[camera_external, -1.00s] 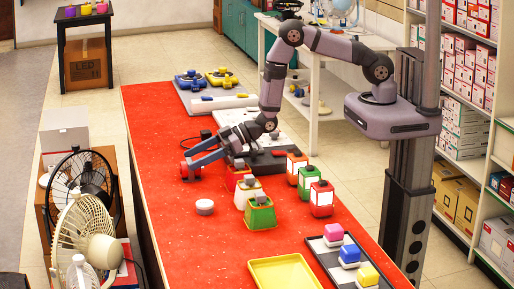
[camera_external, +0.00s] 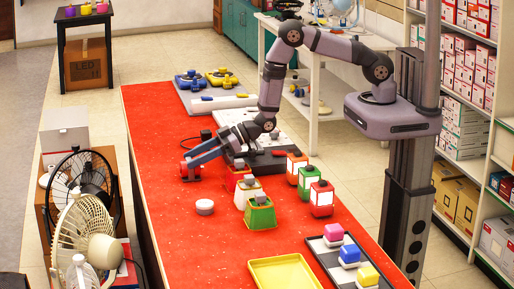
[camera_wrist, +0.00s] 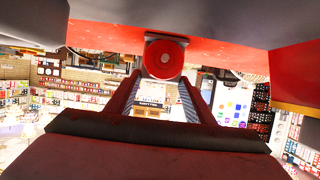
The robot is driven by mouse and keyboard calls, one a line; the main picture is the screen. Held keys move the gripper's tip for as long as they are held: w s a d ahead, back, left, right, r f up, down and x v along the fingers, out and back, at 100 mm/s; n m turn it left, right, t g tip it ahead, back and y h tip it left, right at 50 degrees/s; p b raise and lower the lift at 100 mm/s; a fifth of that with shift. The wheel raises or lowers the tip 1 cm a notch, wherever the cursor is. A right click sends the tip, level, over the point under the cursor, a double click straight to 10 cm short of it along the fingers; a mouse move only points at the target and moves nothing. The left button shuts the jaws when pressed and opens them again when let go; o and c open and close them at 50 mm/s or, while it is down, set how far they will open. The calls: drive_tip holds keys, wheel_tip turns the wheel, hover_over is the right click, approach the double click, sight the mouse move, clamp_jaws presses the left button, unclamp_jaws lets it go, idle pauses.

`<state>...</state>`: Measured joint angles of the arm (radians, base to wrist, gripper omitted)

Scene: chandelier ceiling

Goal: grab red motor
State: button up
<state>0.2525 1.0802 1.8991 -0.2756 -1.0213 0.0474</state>
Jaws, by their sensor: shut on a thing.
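In the wrist view the red motor (camera_wrist: 165,59) shows as a red disc with a pale centre, between the far ends of the two fingers.
The red table (camera_external: 172,220) holds red, white and green housings (camera_external: 260,215) to the right of my gripper and several lamp-like blocks (camera_external: 320,198). A white round piece (camera_external: 205,207) lies nearby. A yellow tray (camera_external: 285,272) is at the front. Fans (camera_external: 90,235) stand left of the table.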

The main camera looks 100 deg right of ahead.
wheel_tip(320, 180, up, 10)
drive_tip(key=b, duration=0.2)
idle(0.5)
